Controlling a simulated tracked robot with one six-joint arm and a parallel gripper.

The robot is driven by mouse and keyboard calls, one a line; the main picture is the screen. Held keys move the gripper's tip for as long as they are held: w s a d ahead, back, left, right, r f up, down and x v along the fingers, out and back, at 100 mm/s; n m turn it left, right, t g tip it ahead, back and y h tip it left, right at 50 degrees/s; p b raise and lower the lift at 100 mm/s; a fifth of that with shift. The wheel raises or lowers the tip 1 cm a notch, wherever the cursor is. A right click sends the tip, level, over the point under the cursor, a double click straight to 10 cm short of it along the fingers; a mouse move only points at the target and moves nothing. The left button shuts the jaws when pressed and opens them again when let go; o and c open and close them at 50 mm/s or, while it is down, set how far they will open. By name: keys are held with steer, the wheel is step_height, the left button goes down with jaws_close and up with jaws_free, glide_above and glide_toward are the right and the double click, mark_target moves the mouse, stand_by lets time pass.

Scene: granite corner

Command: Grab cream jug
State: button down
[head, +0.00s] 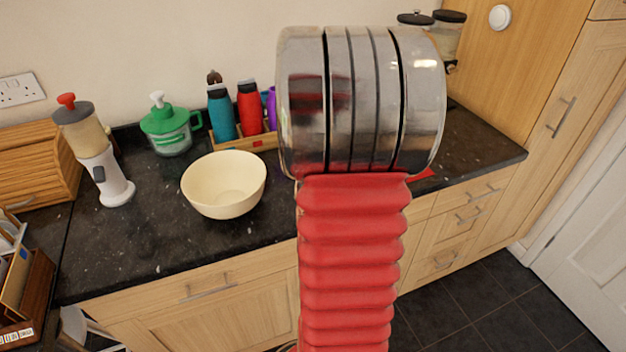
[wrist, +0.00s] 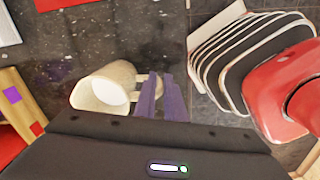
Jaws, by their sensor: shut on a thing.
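The cream jug (wrist: 103,88) shows at the middle left of the wrist view, with its open mouth facing the lower left of the picture. My gripper (wrist: 160,80) has two narrow purple-grey fingers at the right side of the jug, over its handle. The fingers are shut on the jug at the handle, which they partly cover. In the head view the jug and my gripper are hidden behind my own arm. I cannot tell whether the jug is touching the worktop.
A cream bowl (head: 222,186) stands on the dark speckled worktop (head: 160,250). Behind it are a green-lidded jug (head: 168,130), a teal bottle (head: 221,113) and a red bottle (head: 249,108) in a wooden rack. A white grinder (head: 104,172) stands left. Open worktop lies around the bowl.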

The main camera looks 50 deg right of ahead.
steer(key=shift+r, duration=0.2)
steer(key=shift+r, duration=4.8)
